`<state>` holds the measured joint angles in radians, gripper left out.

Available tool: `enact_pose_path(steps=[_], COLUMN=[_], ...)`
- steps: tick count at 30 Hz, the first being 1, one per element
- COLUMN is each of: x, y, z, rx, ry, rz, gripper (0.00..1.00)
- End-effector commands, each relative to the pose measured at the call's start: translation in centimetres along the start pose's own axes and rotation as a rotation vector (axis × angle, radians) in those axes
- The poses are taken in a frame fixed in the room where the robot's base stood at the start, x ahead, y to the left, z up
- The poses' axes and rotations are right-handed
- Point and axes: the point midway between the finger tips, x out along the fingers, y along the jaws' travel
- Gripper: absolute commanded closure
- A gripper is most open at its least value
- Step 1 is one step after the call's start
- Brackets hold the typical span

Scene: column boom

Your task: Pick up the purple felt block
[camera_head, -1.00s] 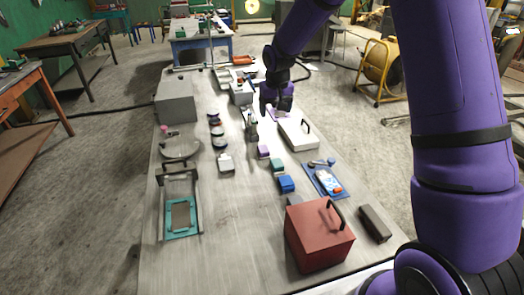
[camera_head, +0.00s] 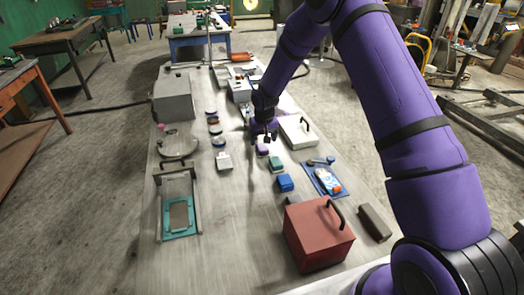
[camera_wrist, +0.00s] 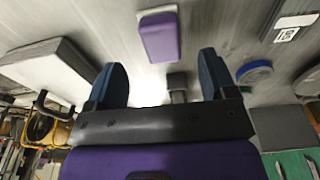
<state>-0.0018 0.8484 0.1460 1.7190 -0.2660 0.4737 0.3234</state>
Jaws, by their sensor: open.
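The purple felt block (camera_head: 263,149) stands on the long grey table, with a paler top edge. It shows at the upper middle of the wrist view (camera_wrist: 160,38), beyond my fingertips and apart from them. My gripper (camera_head: 266,136) hangs close above the block in the head view, pointing down. In the wrist view its two dark fingers (camera_wrist: 164,80) are spread wide with nothing between them. The exact height of my fingertips over the block is hard to tell.
A green block (camera_head: 276,164) and a blue block (camera_head: 286,183) stand just nearer than the purple one. A white case (camera_head: 297,132) is close on the right, a white box (camera_head: 224,162) on the left. A red box (camera_head: 318,240) stands at the front.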

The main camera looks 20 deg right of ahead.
Motion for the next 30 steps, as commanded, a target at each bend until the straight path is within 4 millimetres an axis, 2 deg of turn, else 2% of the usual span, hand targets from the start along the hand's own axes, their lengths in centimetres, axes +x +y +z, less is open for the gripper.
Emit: enact_pose_path(steps=[5, 12, 20, 23, 27, 28, 30], x=[1.4, 4.6, 5.1, 5.1, 5.1, 5.1, 5.1], y=[-0.1, -0.2, -0.2, -0.2, -0.2, -0.2, -0.2], z=[0.1, 0.1, 0.1, 0.1, 0.1, 0.0, 0.0], rx=[-0.002, -0.001, -0.001, -0.001, -0.001, -0.001, -0.001], ry=[-0.001, 0.0, 0.001, 0.001, 0.001, 0.001, 0.002], rz=[0.0, 0.0, 0.001, 0.0, 0.0, 0.0, 0.0], gripper=[0.22, 0.22, 0.22, 0.41, 0.73, 0.77, 0.77])
